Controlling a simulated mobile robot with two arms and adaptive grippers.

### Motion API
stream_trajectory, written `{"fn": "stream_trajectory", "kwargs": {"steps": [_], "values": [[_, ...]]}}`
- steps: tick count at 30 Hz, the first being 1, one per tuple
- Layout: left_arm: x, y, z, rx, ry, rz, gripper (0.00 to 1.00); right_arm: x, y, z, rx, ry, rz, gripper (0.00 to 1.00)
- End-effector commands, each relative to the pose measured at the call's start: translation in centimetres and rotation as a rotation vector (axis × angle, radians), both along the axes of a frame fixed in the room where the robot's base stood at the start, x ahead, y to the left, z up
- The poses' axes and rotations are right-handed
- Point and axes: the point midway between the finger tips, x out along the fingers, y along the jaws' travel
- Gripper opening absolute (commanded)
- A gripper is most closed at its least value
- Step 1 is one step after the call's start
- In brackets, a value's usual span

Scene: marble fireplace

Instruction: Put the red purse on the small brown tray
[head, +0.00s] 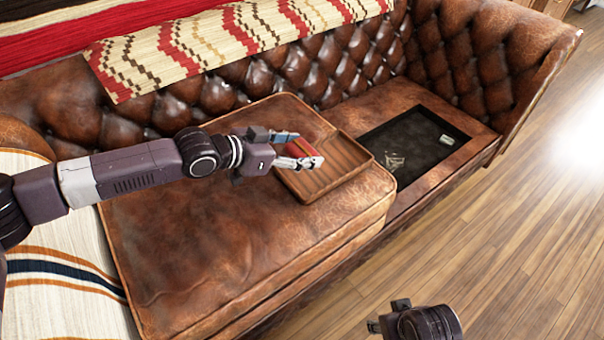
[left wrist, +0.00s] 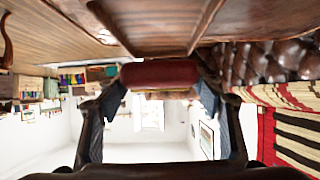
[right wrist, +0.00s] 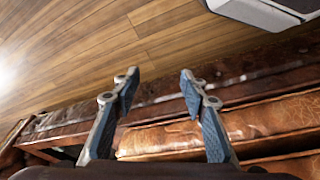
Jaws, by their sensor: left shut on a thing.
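The red purse (head: 301,151) is between the fingers of my left gripper (head: 292,152), which is shut on it. It also shows in the left wrist view (left wrist: 158,74) as a dark red band spanning the two fingertips. The small brown tray (head: 346,176) is a wooden tray lying on the sofa seat cushion. The purse is at the tray's left part in the head view; I cannot tell whether it touches the tray floor. The tray shows at the top of the left wrist view (left wrist: 150,22). My right gripper (right wrist: 158,90) is open and empty, in front of the sofa.
A larger black tray (head: 405,140) with a small light item lies on the sofa to the right of the brown tray. The brown leather seat cushion (head: 200,250) is bare in front. A patterned throw (head: 200,50) covers the backrest. Wooden floor (head: 500,240) lies open at the right.

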Motion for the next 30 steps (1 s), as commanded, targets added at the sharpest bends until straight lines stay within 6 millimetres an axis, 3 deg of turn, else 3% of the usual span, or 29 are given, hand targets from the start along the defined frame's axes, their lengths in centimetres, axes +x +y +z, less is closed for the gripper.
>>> {"fn": "stream_trajectory", "kwargs": {"steps": [3, 10, 16, 30], "values": [[0.0, -0.1, -2.5, 0.001, -0.001, 0.000, 0.36, -0.2, -0.1, 1.7, 0.000, -0.011, -0.001, 0.40], [0.0, 0.0, -4.3, 0.001, -0.001, 0.000, 0.36, -0.4, -0.1, 3.4, 0.001, -0.018, -0.002, 0.40], [0.0, -0.1, -7.0, -0.001, 0.000, -0.001, 0.36, -1.0, -0.2, 5.5, 0.001, -0.030, -0.003, 0.40], [0.0, -0.1, -8.0, 0.000, -0.001, 0.000, 0.36, -1.3, -0.3, 6.2, 0.001, -0.032, -0.005, 0.40]]}}
